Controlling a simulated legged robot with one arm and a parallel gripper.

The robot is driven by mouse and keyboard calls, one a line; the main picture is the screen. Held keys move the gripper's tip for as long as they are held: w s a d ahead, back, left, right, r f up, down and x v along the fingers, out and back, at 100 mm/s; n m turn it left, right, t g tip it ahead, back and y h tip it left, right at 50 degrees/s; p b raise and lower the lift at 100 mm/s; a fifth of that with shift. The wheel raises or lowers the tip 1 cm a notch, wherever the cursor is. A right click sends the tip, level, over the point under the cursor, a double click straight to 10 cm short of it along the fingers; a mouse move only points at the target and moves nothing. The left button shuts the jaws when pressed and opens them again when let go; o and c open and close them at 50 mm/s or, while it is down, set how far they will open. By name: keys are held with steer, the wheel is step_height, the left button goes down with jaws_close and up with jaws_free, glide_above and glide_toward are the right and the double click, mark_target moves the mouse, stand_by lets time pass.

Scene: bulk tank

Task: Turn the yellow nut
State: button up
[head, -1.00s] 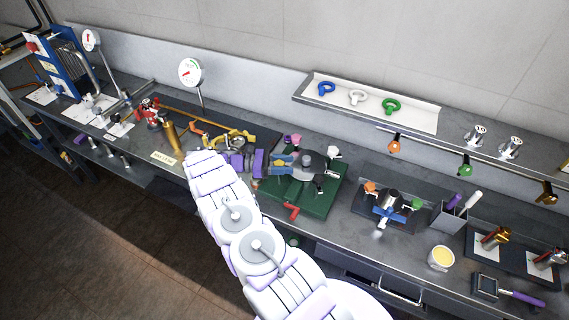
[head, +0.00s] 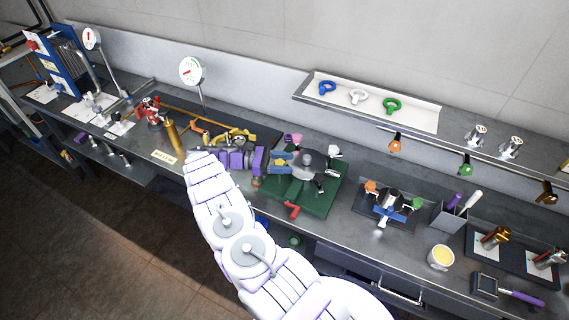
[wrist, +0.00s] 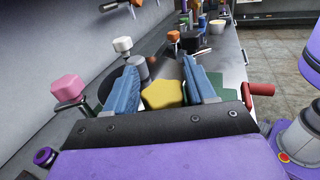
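The yellow nut (wrist: 163,95) is a lobed knob in the middle of the wrist view, between the two blue fingers of my gripper (wrist: 162,75). The fingers stand apart on either side of it. The right finger looks close to the nut, and a gap shows at the left one; contact cannot be told. In the head view my gripper (head: 281,162) is at the left side of the round grey lid (head: 307,166) on the green base (head: 320,202).
A pink nut (wrist: 67,88) and a white nut (wrist: 122,45) stand around the lid. A red handle (wrist: 260,89) sticks out on the right. In the head view, a blue fixture (head: 388,208) stands right of the green base. Yellow parts (head: 232,137) lie behind my wrist.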

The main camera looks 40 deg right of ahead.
steer(key=shift+o, duration=0.7)
steer(key=shift+s, duration=0.1)
step_height(320, 180, up, 4)
steer(key=shift+f+p, duration=0.1)
steer(key=shift+p, duration=0.25)
steer(key=s+a+r, duration=0.1)
steer(key=s+a, duration=0.7)
steer(key=s, duration=0.5)
steer(key=shift+s+a+p, duration=0.2)
steer(key=shift+a+p, duration=0.15)
steer(key=shift+p, duration=0.1)
